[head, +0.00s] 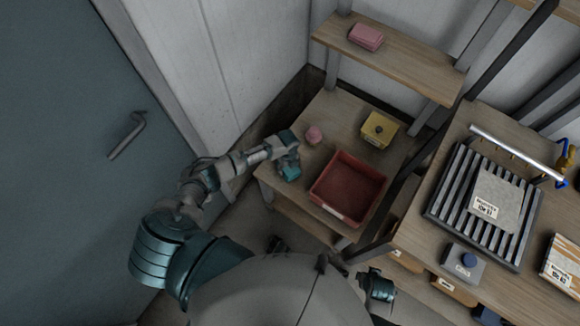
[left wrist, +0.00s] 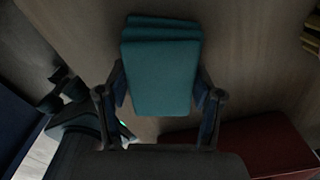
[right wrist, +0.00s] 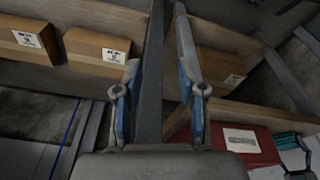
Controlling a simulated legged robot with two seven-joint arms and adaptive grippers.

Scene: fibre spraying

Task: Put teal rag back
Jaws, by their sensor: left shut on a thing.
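The folded teal rag (head: 290,172) is at the front left of the wooden table, left of the red bin. In the left wrist view the teal rag (left wrist: 162,70) shows as a layered stack between the fingers. My left gripper (head: 288,158) is shut on it, with a finger at each side. I cannot tell whether the rag touches the tabletop. My right gripper (right wrist: 160,80) is open, with a grey post showing behind the gap between its fingers. The teal rag also shows at the right edge of the right wrist view (right wrist: 285,140).
The red bin (head: 322,207) stands on the table (head: 330,112) with a pink object (head: 314,135) and a yellow box (head: 379,130). A pink folded cloth (head: 366,37) lies on the shelf above. A workbench (head: 420,225) with a slatted rack (head: 452,200) stands to the right.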

